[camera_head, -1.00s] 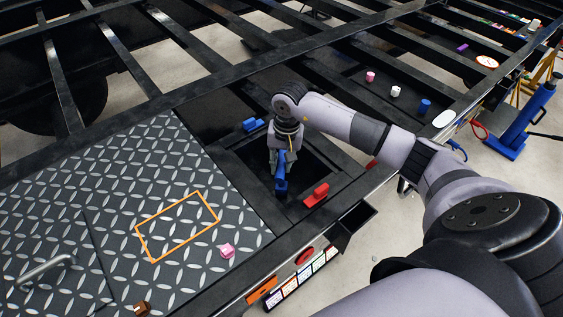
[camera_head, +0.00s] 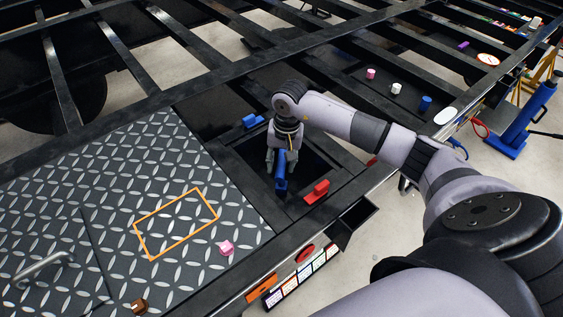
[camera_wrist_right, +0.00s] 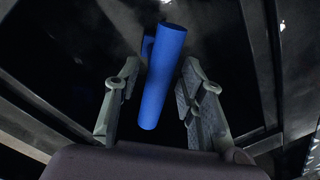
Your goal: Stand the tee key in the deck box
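The blue tee key (camera_head: 281,178) is at the open dark deck box (camera_head: 318,166). In the right wrist view its thick blue bar (camera_wrist_right: 163,78) lies between my fingers, with a short blue piece behind it at the left. Its lower part is lost in the dark, so I cannot tell whether it touches the bottom. My right gripper (camera_head: 281,160) points down over the box. In the wrist view the gripper's fingers (camera_wrist_right: 160,92) are open, one on each side of the bar, with narrow gaps. My left gripper is out of view.
A blue latch (camera_head: 252,121) and a red latch (camera_head: 317,192) sit on the box surround. A pink block (camera_head: 226,248) lies on the tread plate (camera_head: 175,170) beside an orange outline. Pink, white and blue small items stand farther right between the dark beams.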

